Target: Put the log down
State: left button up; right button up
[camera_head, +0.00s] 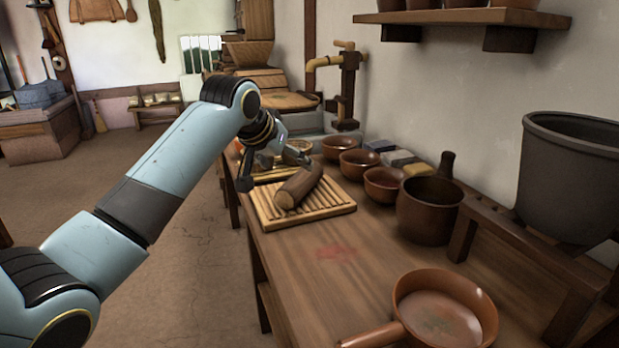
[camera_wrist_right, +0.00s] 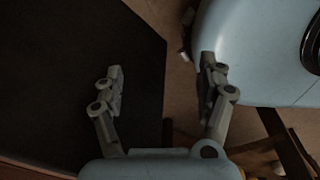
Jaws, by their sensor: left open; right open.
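The log (camera_head: 298,188) is short and brown with a pale cut end. It lies at a slant on a slatted wooden rack (camera_head: 332,209) on the workbench. My left gripper (camera_head: 275,172) is open just behind and to the left of the log, near its far end. Whether a finger touches the log I cannot tell. The right gripper (camera_wrist_right: 160,85) shows only in the right wrist view, open and empty, with a dark surface to its left.
On the bench (camera_head: 330,285), a brown pan (camera_head: 440,310) stands in front and a dark pot (camera_head: 428,212) at right. Several bowls (camera_head: 360,163) line the wall side behind the rack. A grey bucket (camera_head: 565,180) sits on a stand at right. The bench between rack and pan is clear.

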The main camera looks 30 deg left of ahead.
aim_at(297, 177)
pick_arm(q)
jog(key=b+x, duration=0.1)
jog(key=x, duration=0.4)
jog(key=w+f+b, duration=0.1)
jog(key=f, duration=0.1)
jog(key=w+f+b, duration=0.1)
jog(key=f, duration=0.1)
jog(key=shift+w+a, duration=0.1)
jog(key=shift+w, duration=0.05)
jog(key=shift+w+f, duration=0.25)
jog(key=shift+w, duration=0.15)
jog(key=shift+r, duration=0.1)
jog(key=c, duration=1.4)
jog(key=shift+c, duration=0.4)
pick_arm(e)
jog(key=shift+g, duration=0.3)
jog(key=s+f, duration=0.3)
jog(key=s, duration=0.1)
jog(key=shift+f, duration=0.25)
pick_arm(q)
jog(key=shift+r, duration=0.1)
pick_arm(e)
jog(key=shift+r, duration=0.1)
